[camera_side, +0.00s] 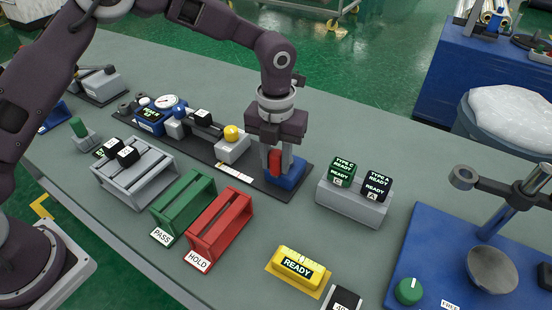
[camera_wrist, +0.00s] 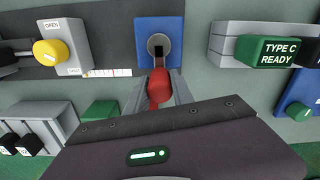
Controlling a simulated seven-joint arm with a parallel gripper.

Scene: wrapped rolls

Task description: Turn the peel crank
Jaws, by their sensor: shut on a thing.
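The peel crank has a red handle (camera_side: 275,162) at a blue base (camera_side: 291,178) on the right end of the dark rig plate. In the wrist view the red handle (camera_wrist: 159,86) is at the near end of a crank arm running from the round hub (camera_wrist: 157,45) on the blue base (camera_wrist: 172,28). My gripper (camera_side: 277,160) points down over the base, its fingers shut on the red handle. The fingers partly hide the handle and crank arm in the side view. In the wrist view the gripper (camera_wrist: 160,98) body fills the lower middle.
A yellow knob (camera_side: 231,133) on a grey block is left of the crank. A grey rack (camera_side: 352,206) with green and black wrapped rolls stands to the right. Green (camera_side: 184,207) and red (camera_side: 220,228) trays lie in front. A yellow READY block (camera_side: 300,266) is nearer the front edge.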

